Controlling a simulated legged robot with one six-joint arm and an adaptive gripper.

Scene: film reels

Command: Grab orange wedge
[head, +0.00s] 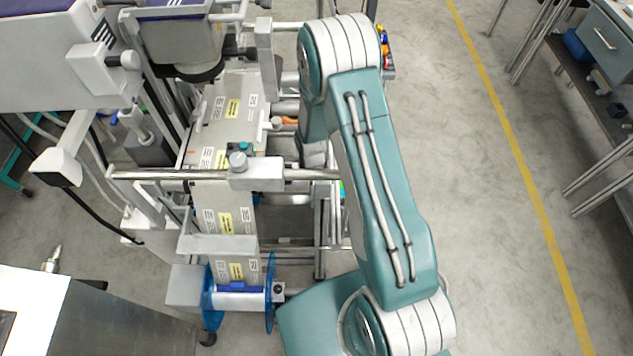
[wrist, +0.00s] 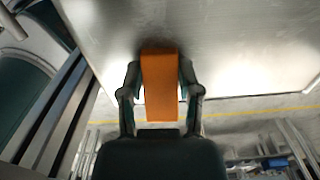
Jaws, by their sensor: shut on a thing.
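The orange wedge (wrist: 160,98) shows in the middle of the wrist view as a long flat-faced block. My gripper (wrist: 160,68) is shut on it, with one dark finger along each side. The wedge's far end is close to a smooth grey metal surface (wrist: 235,50); I cannot tell whether they touch. In the head view my arm hides the gripper. A small orange patch (head: 290,121) shows left of my arm there; I cannot tell whether it is the wedge.
A machine carrying a printed web (head: 225,190) stands left of my arm, with a metal bar (head: 140,174) across it and a blue-flanged reel (head: 269,290) at its lower end. A grey cabinet and steel frames (head: 600,45) stand at the right. Bare floor (head: 470,170) lies between.

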